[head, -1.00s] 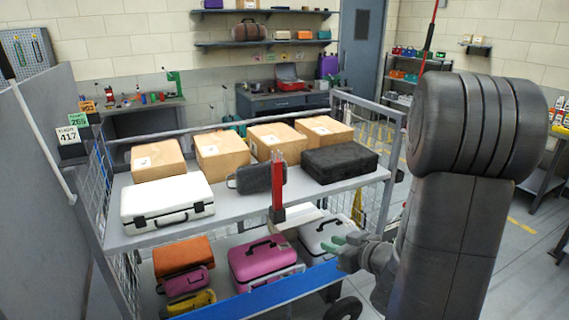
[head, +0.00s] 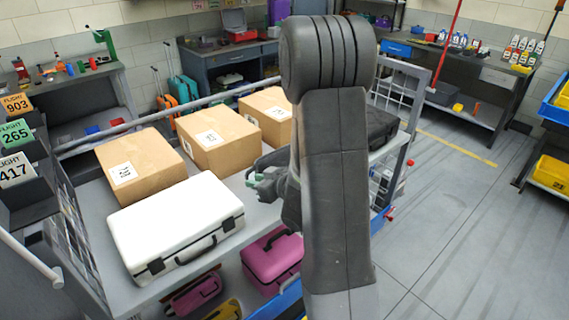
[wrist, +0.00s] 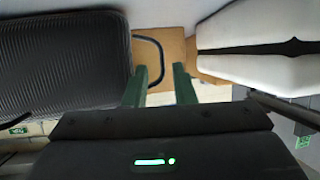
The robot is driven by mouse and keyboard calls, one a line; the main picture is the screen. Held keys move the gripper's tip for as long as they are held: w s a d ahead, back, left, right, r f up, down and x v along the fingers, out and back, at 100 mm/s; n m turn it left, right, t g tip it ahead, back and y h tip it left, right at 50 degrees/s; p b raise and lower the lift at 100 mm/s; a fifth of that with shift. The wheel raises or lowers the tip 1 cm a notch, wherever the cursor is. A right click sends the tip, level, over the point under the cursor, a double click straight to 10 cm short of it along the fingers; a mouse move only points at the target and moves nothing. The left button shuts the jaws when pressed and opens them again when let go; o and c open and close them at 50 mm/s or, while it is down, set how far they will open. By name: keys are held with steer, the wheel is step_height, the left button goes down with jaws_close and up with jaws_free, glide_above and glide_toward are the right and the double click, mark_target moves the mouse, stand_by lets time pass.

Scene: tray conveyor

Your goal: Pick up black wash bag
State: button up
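The black wash bag (wrist: 62,60) fills the left of the wrist view, ribbed and dark, with a thin handle loop (wrist: 161,62) on its right end. In the head view the bag is hidden behind my arm. My gripper (wrist: 160,88) is open, its green fingers apart, with the handle loop showing between them in the picture. Nothing is clearly held, and I cannot tell whether a finger touches the bag. In the head view my gripper (head: 258,183) is at the upper shelf, right of the white case.
The white case (head: 176,226) is close beside my gripper. Brown boxes (head: 138,163) stand in a row behind. A black case (head: 382,128) lies to the right, partly hidden by my arm. A pink case (head: 272,260) is on the lower shelf. The rack has wire sides (head: 397,95).

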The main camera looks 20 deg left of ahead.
steer(key=p+x, duration=0.1)
steer(key=x, duration=0.2)
steer(key=shift+s+a+r, duration=0.15)
steer(key=shift+a, duration=0.1)
steer(key=shift+w+a+f, duration=0.25)
steer(key=shift+a+f, duration=0.05)
steer(key=shift+a, duration=0.25)
jaws_close()
